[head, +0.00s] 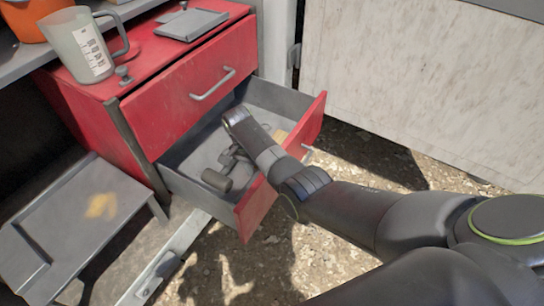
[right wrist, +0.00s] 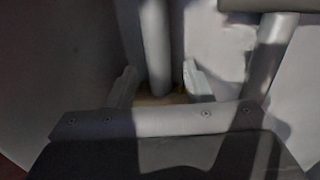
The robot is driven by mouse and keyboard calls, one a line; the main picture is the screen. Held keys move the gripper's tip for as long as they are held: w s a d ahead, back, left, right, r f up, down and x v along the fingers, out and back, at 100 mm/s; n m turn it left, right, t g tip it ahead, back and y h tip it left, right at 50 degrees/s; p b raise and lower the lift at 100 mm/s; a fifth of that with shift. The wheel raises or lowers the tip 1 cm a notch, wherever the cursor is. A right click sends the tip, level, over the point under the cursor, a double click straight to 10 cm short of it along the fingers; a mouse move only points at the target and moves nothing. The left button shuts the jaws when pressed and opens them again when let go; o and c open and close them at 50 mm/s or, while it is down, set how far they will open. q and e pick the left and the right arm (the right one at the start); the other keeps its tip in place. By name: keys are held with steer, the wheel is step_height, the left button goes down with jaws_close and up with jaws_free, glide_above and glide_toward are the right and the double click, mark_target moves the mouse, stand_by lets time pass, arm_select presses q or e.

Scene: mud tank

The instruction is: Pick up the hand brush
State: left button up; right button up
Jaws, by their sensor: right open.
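My right arm reaches from the right into an open drawer (head: 248,215) of a red cabinet. Its gripper (right wrist: 160,82) is open, low inside the drawer; the wrist hides most of it in the head view. In the right wrist view a grey rod-like shape (right wrist: 155,45) stands between the two fingers, with a dim brownish patch below it. A small tan piece (head: 280,135) shows beyond my wrist in the drawer; it may be part of the hand brush, but I cannot tell. My left gripper is out of view.
The red cabinet (head: 190,90) holds a measuring jug (head: 78,45) and a grey metal plate (head: 192,24) on top. An orange bucket (head: 32,18) stands at the top left. A grey metal stand (head: 65,225) is at the left. The drawer walls close in around my gripper.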

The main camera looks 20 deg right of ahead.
mark_target(257, 171)
jaws_close()
steer(key=shift+r, duration=0.15)
